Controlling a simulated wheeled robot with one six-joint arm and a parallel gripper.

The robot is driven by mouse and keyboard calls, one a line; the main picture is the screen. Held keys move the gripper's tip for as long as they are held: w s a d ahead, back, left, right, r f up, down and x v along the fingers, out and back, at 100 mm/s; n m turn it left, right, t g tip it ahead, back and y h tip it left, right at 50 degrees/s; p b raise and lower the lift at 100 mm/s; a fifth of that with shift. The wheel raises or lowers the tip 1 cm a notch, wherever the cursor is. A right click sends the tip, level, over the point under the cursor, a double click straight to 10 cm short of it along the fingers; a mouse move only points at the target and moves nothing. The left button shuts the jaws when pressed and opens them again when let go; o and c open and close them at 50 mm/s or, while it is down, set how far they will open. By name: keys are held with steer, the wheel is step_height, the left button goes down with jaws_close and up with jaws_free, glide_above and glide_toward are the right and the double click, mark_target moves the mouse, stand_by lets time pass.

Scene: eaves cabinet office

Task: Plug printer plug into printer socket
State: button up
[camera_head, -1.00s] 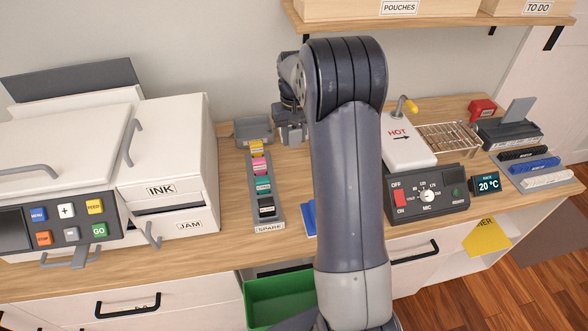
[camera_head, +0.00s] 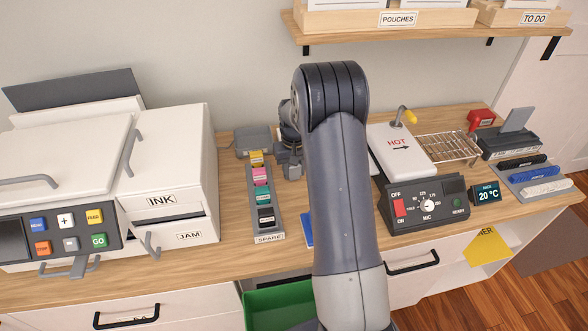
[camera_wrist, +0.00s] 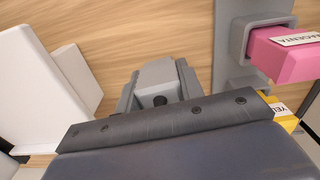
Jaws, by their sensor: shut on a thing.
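My gripper (camera_head: 291,168) is low over the desk, just right of the spare ink rack and partly hidden by my arm. In the wrist view, my gripper (camera_wrist: 157,92) is shut on a light grey block with a dark round hole, between its two grey fingers. This block looks like the printer plug (camera_wrist: 158,76); no label shows on it. A grey box (camera_head: 253,140) stands at the back of the desk, behind the rack and left of my gripper. I cannot tell whether it is the printer socket. No socket opening is clearly visible.
The spare rack (camera_head: 269,239) holds yellow, magenta, teal and black cartridges close left of my gripper. The white printer (camera_head: 168,160) stands further left. A white HOT laminator (camera_head: 400,147) stands right of my arm. A wooden shelf (camera_head: 430,33) hangs above the back.

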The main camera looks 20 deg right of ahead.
steer(key=shift+f, duration=0.15)
steer(key=shift+f, duration=0.15)
steer(key=o, duration=1)
steer(key=r, duration=1.1)
steer(key=shift+w+d, duration=0.1)
steer(key=shift+d, duration=0.2)
